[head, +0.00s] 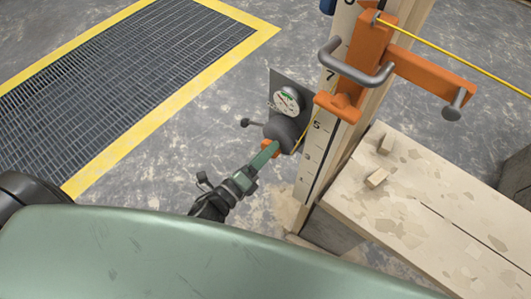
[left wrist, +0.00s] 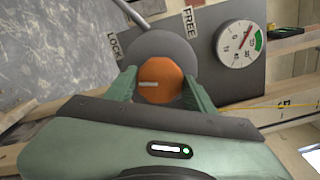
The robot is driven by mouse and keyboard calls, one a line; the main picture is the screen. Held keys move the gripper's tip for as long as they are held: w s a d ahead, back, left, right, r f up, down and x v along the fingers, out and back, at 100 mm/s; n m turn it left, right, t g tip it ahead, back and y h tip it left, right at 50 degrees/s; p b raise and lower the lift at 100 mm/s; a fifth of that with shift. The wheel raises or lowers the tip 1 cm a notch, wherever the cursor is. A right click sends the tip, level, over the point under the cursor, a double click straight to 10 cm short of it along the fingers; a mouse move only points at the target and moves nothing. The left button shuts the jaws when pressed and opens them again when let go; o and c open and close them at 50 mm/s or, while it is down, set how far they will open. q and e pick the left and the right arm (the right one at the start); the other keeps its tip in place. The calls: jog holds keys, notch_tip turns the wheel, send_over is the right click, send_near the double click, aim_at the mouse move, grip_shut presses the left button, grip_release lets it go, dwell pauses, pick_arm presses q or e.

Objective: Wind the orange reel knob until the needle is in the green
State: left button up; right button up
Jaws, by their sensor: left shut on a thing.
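The orange knob (left wrist: 162,80) sits on the face of a round grey reel (left wrist: 165,50). My left gripper (left wrist: 160,88) is shut on the knob, with a green finger on either side of it. In the head view the left gripper (head: 268,152) reaches the grey reel (head: 282,131) from below left. A white round gauge (left wrist: 240,45) is beside the reel, with a green band (left wrist: 258,41) at its right edge. Its thin red needle points to the upper right, close to the band; I cannot tell if it touches it. My right gripper is not in view.
FREE (left wrist: 188,20) and LOCK (left wrist: 113,46) labels flank a grey lever (left wrist: 140,18). A numbered wooden post (head: 340,85) carries an orange bracket (head: 372,60) and yellow line. A plank bench (head: 420,200) stands at right; a yellow-edged floor grate (head: 120,75) lies at left.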

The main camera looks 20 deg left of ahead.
pick_arm(q)
jog(key=shift+f+m, duration=0.1)
jog(key=shift+m, duration=0.2)
jog(key=o, duration=1.4)
jog(key=b+v, duration=0.1)
jog(key=v, duration=0.7)
jog(key=shift+b, duration=0.3)
